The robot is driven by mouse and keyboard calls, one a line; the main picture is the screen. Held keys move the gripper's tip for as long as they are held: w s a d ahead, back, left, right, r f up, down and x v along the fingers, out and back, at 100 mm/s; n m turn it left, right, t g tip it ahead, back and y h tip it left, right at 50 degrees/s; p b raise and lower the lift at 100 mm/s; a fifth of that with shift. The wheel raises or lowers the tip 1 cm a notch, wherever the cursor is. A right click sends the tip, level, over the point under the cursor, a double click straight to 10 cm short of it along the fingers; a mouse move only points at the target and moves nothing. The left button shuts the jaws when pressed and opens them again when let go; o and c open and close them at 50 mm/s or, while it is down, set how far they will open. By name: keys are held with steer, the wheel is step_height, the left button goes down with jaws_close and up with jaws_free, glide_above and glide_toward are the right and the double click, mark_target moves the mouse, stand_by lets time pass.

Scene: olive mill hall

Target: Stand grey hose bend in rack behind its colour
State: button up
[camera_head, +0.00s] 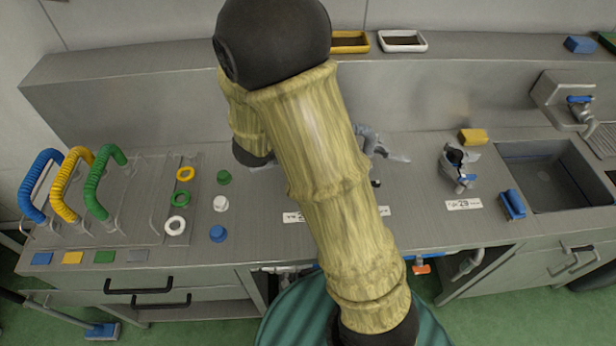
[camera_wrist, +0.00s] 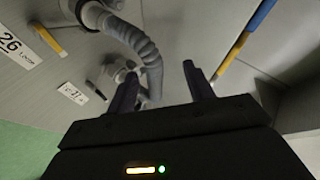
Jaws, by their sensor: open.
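The grey hose bend (camera_wrist: 147,55) is a ribbed, arched tube in the wrist view. Its upper end meets a grey fitting (camera_wrist: 96,12); its lower end runs down beside my gripper's left finger. My gripper (camera_wrist: 158,85) is open, and the hose bend's lower part shows between the fingers, nearer the left one. I cannot tell whether they touch. In the head view the rack (camera_head: 150,200) holds blue (camera_head: 38,180), yellow (camera_head: 66,185) and green (camera_head: 97,180) bends. Each stands behind its colour patch; the space behind the grey patch (camera_head: 137,256) is empty. My arm hides the gripper there.
Yellow, white and green rings and caps lie right of the rack, with a blue cap (camera_head: 217,233). Another fitting (camera_head: 457,168) stands by a numbered label (camera_head: 464,204).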

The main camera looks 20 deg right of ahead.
steer(key=s+a+n+g+y, duration=0.3)
steer(key=s+n+g+y, duration=0.2)
steer(key=s+n, duration=1.2)
steer(key=r+n+y, duration=0.1)
steer(key=n+y, duration=0.1)
steer(key=n, duration=0.1)
steer(key=shift+s+n+y, duration=0.25)
steer(key=shift+n+y, duration=0.05)
steer(key=shift+y, duration=0.1)
steer(key=shift+c, duration=0.2)
steer(key=c, duration=0.3)
steer(key=shift+f, duration=0.1)
